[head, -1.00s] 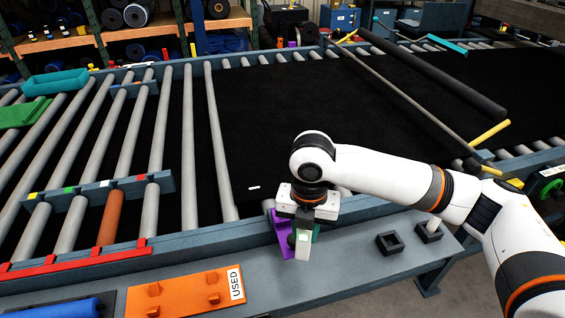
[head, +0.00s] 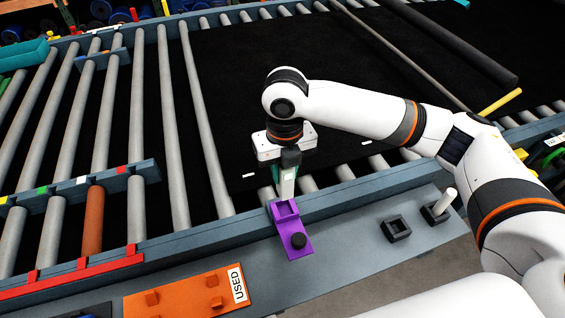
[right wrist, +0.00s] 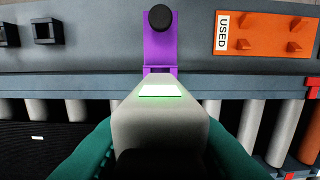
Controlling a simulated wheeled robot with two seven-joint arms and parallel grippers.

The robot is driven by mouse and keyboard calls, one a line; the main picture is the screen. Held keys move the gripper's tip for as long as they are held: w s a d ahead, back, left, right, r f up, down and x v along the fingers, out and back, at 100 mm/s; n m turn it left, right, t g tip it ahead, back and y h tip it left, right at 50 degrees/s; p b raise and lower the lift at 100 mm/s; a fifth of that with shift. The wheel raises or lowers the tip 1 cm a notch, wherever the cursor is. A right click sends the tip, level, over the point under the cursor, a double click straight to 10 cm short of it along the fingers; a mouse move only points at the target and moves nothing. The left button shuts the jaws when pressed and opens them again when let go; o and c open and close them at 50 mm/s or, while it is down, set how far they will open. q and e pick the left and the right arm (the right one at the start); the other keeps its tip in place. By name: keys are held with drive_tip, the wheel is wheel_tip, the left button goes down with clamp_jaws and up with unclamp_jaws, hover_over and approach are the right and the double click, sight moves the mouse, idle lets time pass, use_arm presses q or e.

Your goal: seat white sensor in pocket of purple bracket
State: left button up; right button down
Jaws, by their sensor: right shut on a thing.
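The purple bracket (head: 291,240) lies on the grey ledge in front of the rollers, with a square pocket at its far end and a black knob at its near end. It also shows in the right wrist view (right wrist: 159,48). My right gripper (head: 285,172), with teal fingers, is shut on the white sensor (head: 287,188), a pale block with a lit panel. The sensor (right wrist: 160,112) points at the bracket's pocket end and overlaps it in both views. I cannot tell whether they touch. My left gripper is not in view.
An orange plate marked USED (head: 185,292) lies left of the bracket. To the right are an empty black square holder (head: 396,228) and a black holder with a white peg (head: 444,202). Rollers and a black belt (head: 300,85) lie behind. The ledge between is clear.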

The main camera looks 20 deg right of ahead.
sight(284, 194)
drive_tip(key=shift+s+r, duration=0.1)
drive_tip(key=shift+s, duration=0.25)
drive_tip(key=shift+w, duration=0.1)
drive_tip(key=shift+w+f, duration=0.2)
drive_tip(key=shift+f, duration=0.2)
wheel_tip(284, 194, down, 2)
drive_tip(key=shift+w+b, duration=0.1)
drive_tip(key=shift+b, duration=0.5)
drive_tip(key=shift+f+b, duration=0.35)
drive_tip(key=shift+f, duration=0.45)
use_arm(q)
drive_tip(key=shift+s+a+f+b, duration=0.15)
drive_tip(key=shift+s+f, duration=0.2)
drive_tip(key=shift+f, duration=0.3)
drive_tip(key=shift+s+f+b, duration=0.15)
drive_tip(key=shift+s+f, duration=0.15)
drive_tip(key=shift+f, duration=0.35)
use_arm(e)
drive_tip(key=shift+f, duration=0.8)
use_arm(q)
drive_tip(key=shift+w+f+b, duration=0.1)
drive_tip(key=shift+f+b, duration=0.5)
use_arm(e)
drive_tip(key=shift+f, duration=1.45)
